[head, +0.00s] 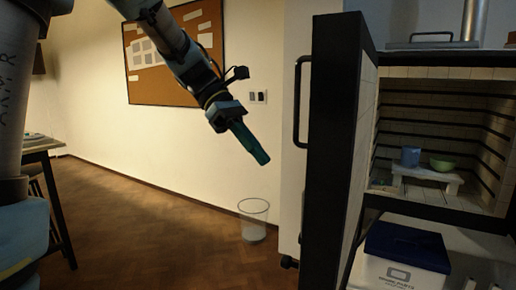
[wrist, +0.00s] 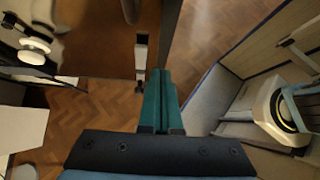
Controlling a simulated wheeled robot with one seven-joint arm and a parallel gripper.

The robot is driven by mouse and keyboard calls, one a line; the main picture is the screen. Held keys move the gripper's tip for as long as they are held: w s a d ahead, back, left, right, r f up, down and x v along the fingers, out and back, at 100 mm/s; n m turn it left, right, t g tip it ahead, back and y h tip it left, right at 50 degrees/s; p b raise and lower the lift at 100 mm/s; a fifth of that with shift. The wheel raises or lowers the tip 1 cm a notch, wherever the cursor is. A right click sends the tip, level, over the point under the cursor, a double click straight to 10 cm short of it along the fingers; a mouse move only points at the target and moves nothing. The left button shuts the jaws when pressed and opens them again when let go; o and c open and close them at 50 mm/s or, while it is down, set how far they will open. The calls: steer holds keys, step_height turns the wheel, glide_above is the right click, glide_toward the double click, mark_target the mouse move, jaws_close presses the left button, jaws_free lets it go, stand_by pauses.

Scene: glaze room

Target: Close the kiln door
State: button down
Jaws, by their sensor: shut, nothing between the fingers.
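The kiln door (head: 333,150) stands wide open, seen nearly edge-on in the head view, with a dark frame and a pale inner lining. Its black bar handle (head: 299,102) is on the left face. The kiln (head: 455,95) is open to the right, its brick chamber in plain view. My gripper (head: 263,158) is shut and empty, pointing down and right, to the left of the door and below the handle in the picture. It looks apart from both. The wrist view shows the shut fingers (wrist: 159,75); I cannot clearly identify the door there.
A blue cup (head: 410,157) and a green bowl (head: 442,165) stand on a small white shelf (head: 428,175) inside the kiln. A blue-lidded white box (head: 405,250) is below. A clear bin (head: 253,220) stands by the wall. Wooden floor (head: 140,225) is free at left.

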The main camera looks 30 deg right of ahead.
steer(key=s+d+f+p, duration=0.1)
steer(key=s+d+f, duration=0.3)
steer(key=s, duration=0.2)
steer(key=shift+s+d, duration=0.25)
steer(key=shift+s, duration=0.15)
steer(key=shift+s+f, duration=0.1)
